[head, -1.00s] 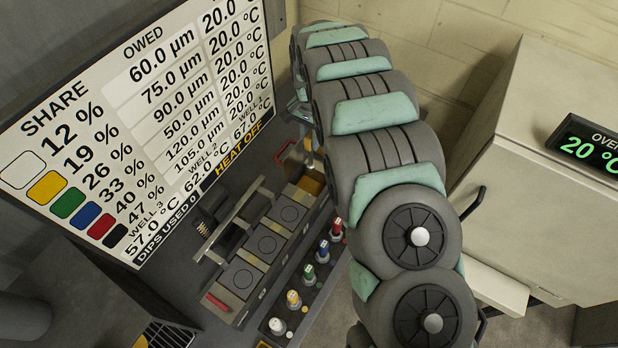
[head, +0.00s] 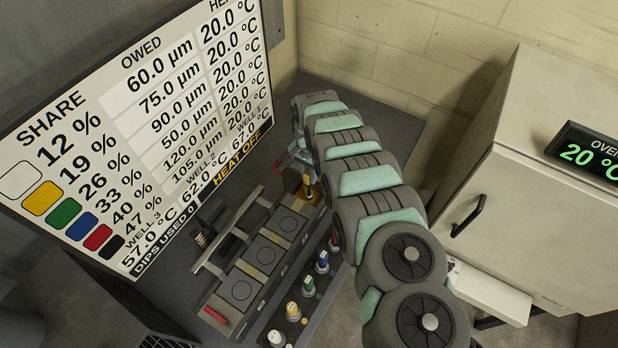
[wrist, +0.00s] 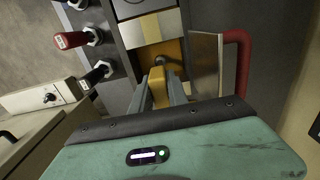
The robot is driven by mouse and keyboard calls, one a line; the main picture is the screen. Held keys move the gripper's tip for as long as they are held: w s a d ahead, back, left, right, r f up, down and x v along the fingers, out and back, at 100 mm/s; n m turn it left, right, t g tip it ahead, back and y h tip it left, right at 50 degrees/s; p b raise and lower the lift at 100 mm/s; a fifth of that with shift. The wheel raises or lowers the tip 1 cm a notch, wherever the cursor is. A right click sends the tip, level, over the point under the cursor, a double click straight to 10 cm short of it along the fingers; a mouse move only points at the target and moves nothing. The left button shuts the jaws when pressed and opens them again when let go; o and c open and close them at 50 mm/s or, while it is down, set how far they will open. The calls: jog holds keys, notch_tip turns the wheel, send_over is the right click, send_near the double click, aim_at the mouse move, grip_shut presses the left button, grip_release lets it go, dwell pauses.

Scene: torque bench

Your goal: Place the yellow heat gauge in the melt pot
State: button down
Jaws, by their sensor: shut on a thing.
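The yellow heat gauge (wrist: 157,78) is between the two grey fingers of my gripper (wrist: 160,95), which is shut on it. In the head view its yellow body (head: 308,181) shows at the far end of the bench row, beside my arm. The melt pot, an open bay with an amber inside (wrist: 180,52), lies just beyond the gauge in the wrist view; in the head view, the pot (head: 292,179) is partly hidden by my gripper. The gauge overlaps the pot in the wrist view; I cannot tell how deep its lower end is.
An open metal flap (wrist: 206,62) and a red handle (wrist: 238,62) stand close to the right of the pot in the wrist view. Capped wells (head: 265,254) and several coloured-top knobs (head: 308,286) line the bench. A cream oven (head: 545,215) stands at right.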

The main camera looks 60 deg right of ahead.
jog(key=shift+f, duration=0.95)
jog(key=shift+f, duration=0.2)
jog(key=c, duration=1.3)
grip_release()
jog(key=shift+r, duration=0.15)
jog(key=shift+r, duration=0.55)
notch_tip(320, 180, up, 11)
jog(key=shift+f+b, duration=0.1)
jog(key=shift+b, duration=0.3)
